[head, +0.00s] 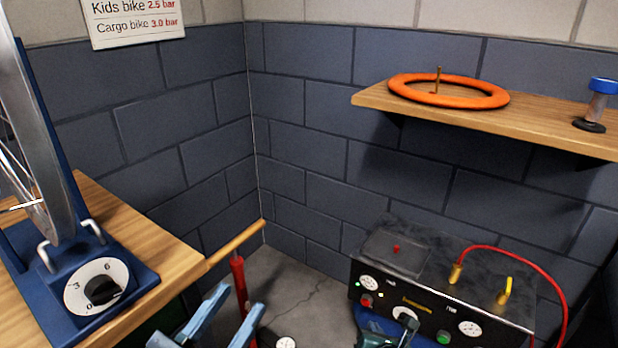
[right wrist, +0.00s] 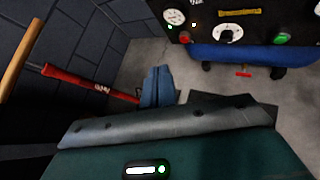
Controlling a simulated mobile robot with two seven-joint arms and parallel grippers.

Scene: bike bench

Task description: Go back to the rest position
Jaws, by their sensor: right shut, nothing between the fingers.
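My left gripper (head: 239,300) is at the bottom of the head view, left of centre. Its two blue fingers stand apart with a clear gap between them, and a red floor pump (head: 239,278) shows behind that gap. My right gripper (head: 406,320) is at the bottom edge, right of centre, in front of the compressor box, and only partly in view. In the right wrist view its blue fingers (right wrist: 157,80) are together and empty, above the grey floor. I cannot tell the exact distance from either gripper to the things behind it.
A wooden bench (head: 170,240) with a blue wheel stand (head: 118,300) and dial is at left. A black compressor box (head: 445,265) with gauges and a red hose (head: 530,262) is at right. A wall shelf (head: 545,120) holds an orange ring (head: 410,90). Grey floor shows between.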

